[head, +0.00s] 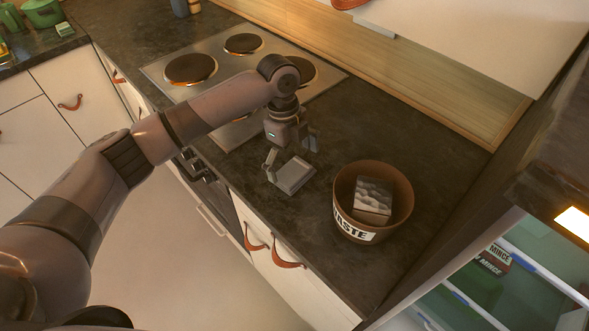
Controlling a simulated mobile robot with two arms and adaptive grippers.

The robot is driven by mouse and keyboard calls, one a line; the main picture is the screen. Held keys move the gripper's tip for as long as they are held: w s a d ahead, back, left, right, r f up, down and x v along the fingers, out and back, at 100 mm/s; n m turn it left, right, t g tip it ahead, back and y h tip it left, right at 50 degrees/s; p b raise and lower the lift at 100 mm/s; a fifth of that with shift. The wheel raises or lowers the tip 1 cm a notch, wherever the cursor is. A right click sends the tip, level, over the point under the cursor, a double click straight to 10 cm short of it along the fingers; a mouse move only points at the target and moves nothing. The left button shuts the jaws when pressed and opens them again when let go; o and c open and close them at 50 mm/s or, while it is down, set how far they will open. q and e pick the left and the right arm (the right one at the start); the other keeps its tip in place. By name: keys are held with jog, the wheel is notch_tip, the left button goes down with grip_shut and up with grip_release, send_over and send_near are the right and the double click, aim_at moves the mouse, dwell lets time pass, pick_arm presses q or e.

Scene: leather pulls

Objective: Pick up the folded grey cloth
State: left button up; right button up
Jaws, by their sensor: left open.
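The folded grey cloth (293,177) appears as a small flat grey square on the dark countertop, in front of the hob and left of the brown waste pot. My left gripper (290,161) points down right above it, open, with one finger at the cloth's left side and the other behind it to the right. I cannot tell whether the fingers touch the cloth. My right gripper is not in view.
A brown pot labelled waste (346,221) stands right of the cloth, with a grey patterned block (373,196) in it. The hob (160,71) lies behind my left arm. An open fridge (520,250) with packets is at lower right. Bare counter (400,270) lies in front of the pot.

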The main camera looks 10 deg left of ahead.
aim_at(294, 169)
pick_arm(q)
jog(key=shift+d+f, duration=0.1)
jog(key=shift+f, duration=0.55)
jog(key=shift+s+f, duration=0.1)
jog(key=shift+f, duration=0.5)
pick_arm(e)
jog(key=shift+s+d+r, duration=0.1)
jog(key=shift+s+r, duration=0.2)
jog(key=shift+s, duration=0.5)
pick_arm(q)
jog(key=shift+c, duration=0.5)
jog(key=c, duration=0.9)
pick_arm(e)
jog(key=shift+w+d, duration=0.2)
pick_arm(q)
jog(key=shift+r, duration=0.1)
notch_tip(294, 169, up, 20)
jog(key=shift+f+b, duration=0.1)
jog(key=shift+b, duration=1)
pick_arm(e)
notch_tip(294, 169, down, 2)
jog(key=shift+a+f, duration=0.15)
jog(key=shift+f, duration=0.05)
